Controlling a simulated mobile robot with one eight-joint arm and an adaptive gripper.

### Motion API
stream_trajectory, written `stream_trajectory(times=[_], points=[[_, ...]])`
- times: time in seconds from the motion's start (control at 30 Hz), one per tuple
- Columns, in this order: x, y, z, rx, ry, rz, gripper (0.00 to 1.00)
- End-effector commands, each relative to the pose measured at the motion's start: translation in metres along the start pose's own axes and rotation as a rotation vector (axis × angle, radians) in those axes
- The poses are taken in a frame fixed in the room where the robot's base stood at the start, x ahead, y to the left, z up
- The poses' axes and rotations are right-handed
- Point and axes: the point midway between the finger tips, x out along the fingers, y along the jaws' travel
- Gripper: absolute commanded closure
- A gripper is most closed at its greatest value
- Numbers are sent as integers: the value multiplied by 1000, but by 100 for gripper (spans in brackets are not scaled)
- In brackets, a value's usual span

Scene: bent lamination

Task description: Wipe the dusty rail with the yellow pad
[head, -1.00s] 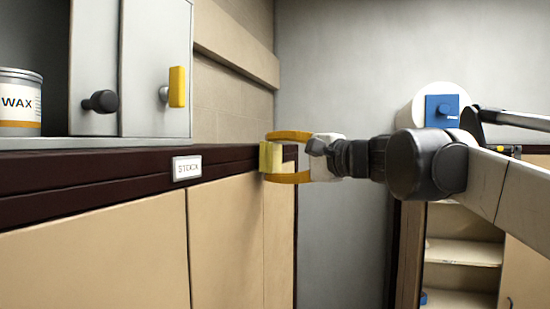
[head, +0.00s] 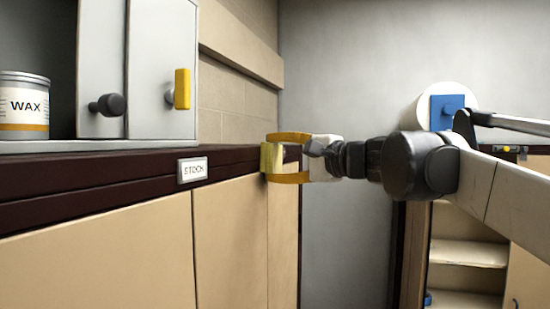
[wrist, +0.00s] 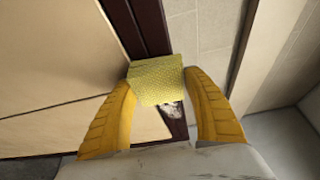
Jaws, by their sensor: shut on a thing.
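My gripper (head: 273,158) is shut on the yellow pad (head: 266,157), its two orange fingers on opposite sides of it. The wrist view shows the textured pad (wrist: 156,78) between the fingertips. The dark maroon rail (head: 90,194) runs along the front edge of the counter, and the pad is at its far end. In the wrist view the rail (wrist: 151,28) passes under the pad. A whitish dusty patch (wrist: 172,110) shows on it just below the pad, partly hidden. I cannot tell whether the pad touches the rail.
A STOCK label (head: 193,170) sits on the rail. Beige panels (head: 95,255) lie below the rail. Open shelves (head: 468,252) stand at the right.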

Motion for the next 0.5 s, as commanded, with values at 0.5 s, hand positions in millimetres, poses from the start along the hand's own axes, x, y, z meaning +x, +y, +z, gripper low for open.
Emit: stream_trajectory(times=[0.5], points=[[12, -3, -32, 0, 0, 0, 65]])
